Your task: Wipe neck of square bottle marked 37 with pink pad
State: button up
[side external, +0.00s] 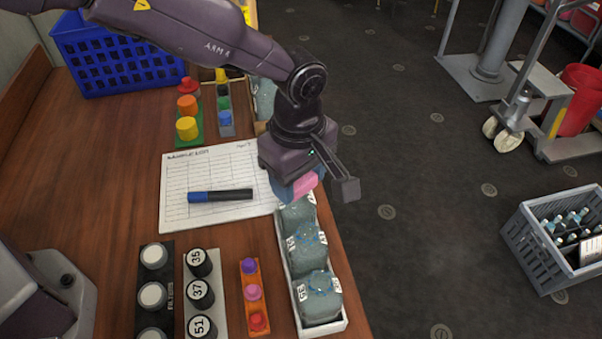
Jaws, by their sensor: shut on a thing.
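My gripper (318,186) is above the far end of a narrow white tray (337,327) at the table's right edge. It is shut on the pink pad (305,184), of which a small part shows below the gripper body, with a bluish patch beside it. The tray holds a row of square grey-green bottles: a near one (320,300), a middle one (308,256) and a far one (296,215) partly under my gripper. Their white labels are too small to read surely, so I cannot tell which is 37. Whether the pad touches the far bottle is hidden.
Black caps marked with numbers, one 37 (200,293), sit on a grey strip left of the tray. An orange strip (263,321) with coloured pegs lies between. A paper sheet (180,170) with a blue marker (220,195) and a blue basket (120,60) are farther back.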

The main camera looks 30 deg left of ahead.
jog(key=shift+s+a, duration=0.45)
jog(key=shift+w, duration=0.15)
jog(key=shift+w+f, duration=0.2)
jog(key=shift+w, duration=0.3)
jog(key=shift+s, duration=0.1)
jog(key=shift+s+d, duration=0.7)
jog(key=shift+w, duration=0.1)
